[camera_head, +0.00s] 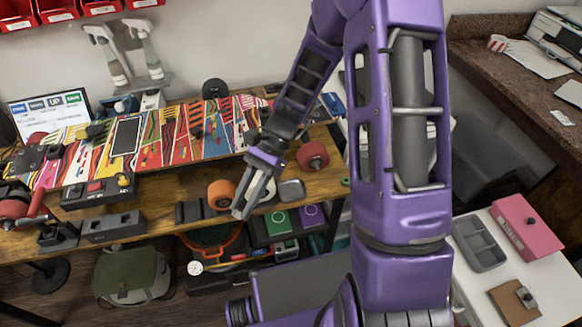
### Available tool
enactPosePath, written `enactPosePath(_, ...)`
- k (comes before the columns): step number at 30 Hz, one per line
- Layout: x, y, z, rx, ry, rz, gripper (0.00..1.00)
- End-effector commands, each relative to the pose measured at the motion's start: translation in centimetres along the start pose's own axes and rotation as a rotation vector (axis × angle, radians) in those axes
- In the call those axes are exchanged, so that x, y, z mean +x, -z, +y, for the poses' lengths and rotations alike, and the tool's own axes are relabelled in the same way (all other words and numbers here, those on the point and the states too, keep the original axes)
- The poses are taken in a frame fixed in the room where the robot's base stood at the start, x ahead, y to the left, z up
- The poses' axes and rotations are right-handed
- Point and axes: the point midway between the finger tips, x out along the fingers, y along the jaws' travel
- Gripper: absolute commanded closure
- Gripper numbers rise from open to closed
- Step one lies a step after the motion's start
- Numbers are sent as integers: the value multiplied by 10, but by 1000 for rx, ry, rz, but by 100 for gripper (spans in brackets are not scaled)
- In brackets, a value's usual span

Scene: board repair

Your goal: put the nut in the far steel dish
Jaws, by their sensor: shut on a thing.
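My gripper (241,212) reaches down over the front part of the wooden workbench, between an orange wheel and a small grey metal dish. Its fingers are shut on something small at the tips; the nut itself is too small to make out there. The grey steel dish (291,190) sits on the bench just right of the gripper, apart from it. A pale round rim (269,194) shows partly behind the fingers; I cannot tell whether it is another dish.
An orange wheel (221,194) stands close left of the fingers, and a dark red wheel (313,155) stands behind the dish. A colourful skateboard deck (165,140) spans the bench. Grey blocks (113,228) lie left. A green item (345,181) lies near the right edge.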

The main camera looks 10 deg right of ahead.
Motion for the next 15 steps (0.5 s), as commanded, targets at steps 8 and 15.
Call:
enactPosePath(8,19,41,33,-618,-527,365,100)
enactPosePath(15,5,87,41,-1139,-783,541,100)
